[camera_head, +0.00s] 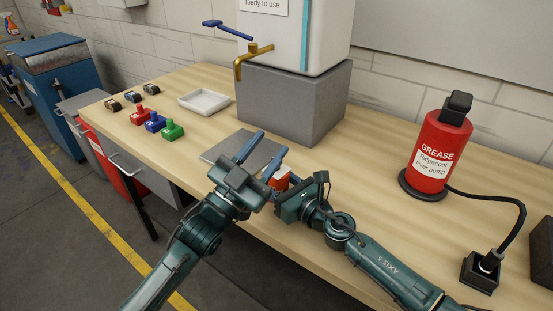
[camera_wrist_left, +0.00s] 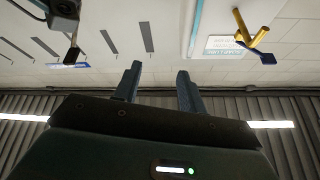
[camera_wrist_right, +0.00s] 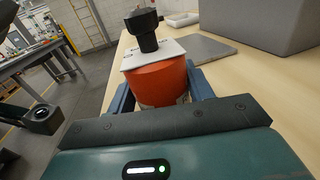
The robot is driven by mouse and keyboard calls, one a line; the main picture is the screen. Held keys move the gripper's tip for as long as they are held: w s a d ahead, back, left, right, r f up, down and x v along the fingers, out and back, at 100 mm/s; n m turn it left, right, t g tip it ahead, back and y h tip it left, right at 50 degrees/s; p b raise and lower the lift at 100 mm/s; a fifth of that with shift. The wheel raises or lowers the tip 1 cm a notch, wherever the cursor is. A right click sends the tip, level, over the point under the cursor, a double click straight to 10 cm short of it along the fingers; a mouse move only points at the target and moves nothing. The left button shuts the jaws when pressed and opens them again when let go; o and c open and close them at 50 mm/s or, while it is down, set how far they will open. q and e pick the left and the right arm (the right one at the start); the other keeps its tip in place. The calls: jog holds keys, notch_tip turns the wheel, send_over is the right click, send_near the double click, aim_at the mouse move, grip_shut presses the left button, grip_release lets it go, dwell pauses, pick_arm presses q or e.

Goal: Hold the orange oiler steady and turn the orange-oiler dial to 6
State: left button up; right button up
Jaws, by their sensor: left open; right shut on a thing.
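The orange oiler (camera_head: 280,180) stands at the front of the wooden bench, mostly hidden by my right gripper in the head view. In the right wrist view its orange body (camera_wrist_right: 160,82) sits between the two fingers of my right gripper (camera_wrist_right: 160,98), which is shut on it. A white plate tops the oiler, with a black dial knob (camera_wrist_right: 144,28) above it; the dial's numbers cannot be read. My left gripper (camera_head: 262,152) is open and empty, just left of the oiler, its fingers also seen in the left wrist view (camera_wrist_left: 157,82).
A grey flat plate (camera_head: 232,146) lies behind the grippers, before a grey block (camera_head: 290,105) under a white tank with a brass tap. Red, blue and green oilers (camera_head: 155,122) and a white tray (camera_head: 204,101) stand left. A red grease pump (camera_head: 436,150) stands right.

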pick_arm(q)
jog(key=s+a+f+n+g+y, duration=0.1)
jog(key=s+a+f+n+y, duration=0.2)
jog(key=s+f+n+y, duration=0.3)
jog(key=shift+g+y, duration=0.3)
jog(key=shift+y, duration=0.3)
jog(key=x, duration=1.2)
jog(key=shift+w+f, duration=0.25)
jog(key=shift+w, duration=0.2)
jog(key=shift+c, duration=0.2)
grip_shut()
